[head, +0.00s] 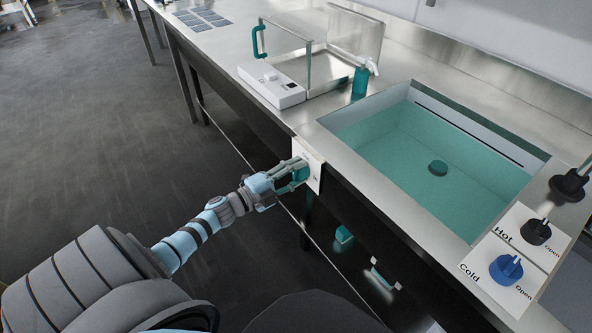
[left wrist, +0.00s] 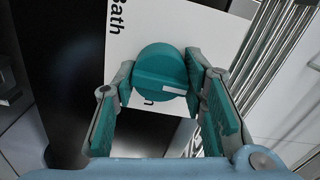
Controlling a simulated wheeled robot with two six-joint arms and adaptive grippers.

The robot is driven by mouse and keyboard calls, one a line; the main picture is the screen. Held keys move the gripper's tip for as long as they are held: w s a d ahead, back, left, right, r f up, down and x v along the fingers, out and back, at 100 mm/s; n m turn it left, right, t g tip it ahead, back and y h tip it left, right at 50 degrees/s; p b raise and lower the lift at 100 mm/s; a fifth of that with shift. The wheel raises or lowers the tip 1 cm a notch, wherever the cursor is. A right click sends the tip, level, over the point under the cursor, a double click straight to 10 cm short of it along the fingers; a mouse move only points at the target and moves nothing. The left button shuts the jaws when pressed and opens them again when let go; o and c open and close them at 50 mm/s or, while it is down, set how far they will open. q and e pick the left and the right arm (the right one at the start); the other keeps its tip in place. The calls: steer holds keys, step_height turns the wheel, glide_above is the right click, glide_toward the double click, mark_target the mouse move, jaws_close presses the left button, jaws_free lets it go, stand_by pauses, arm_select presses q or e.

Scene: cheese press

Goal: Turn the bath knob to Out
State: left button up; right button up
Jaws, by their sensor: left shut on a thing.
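The teal bath knob (left wrist: 161,72) is round with a raised bar and a small white mark at the bar's right end in the left wrist view. It sits on a white panel (left wrist: 200,35) lettered "Bath"; other lettering below the knob is mostly covered. In the head view the panel (head: 315,170) is on the bench's front edge. My left gripper (left wrist: 160,90) is shut on the knob, one finger on each side; in the head view the gripper (head: 297,174) hides most of the knob. My right gripper is not in view.
A basin (head: 440,140) with teal liquid and a dark round drain-like piece lies right of the panel. Hot (head: 537,231) and Cold (head: 506,269) knobs are at the right. A white scale-like device (head: 272,84) and a teal bottle (head: 361,80) stand behind. The floor at left is clear.

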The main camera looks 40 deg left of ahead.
arm_select(q)
steer(key=shift+f, duration=0.1)
stand_by(0.3)
steer(key=o, duration=1.2)
steer(key=shift+c, duration=0.2)
steer(key=v, duration=1.2)
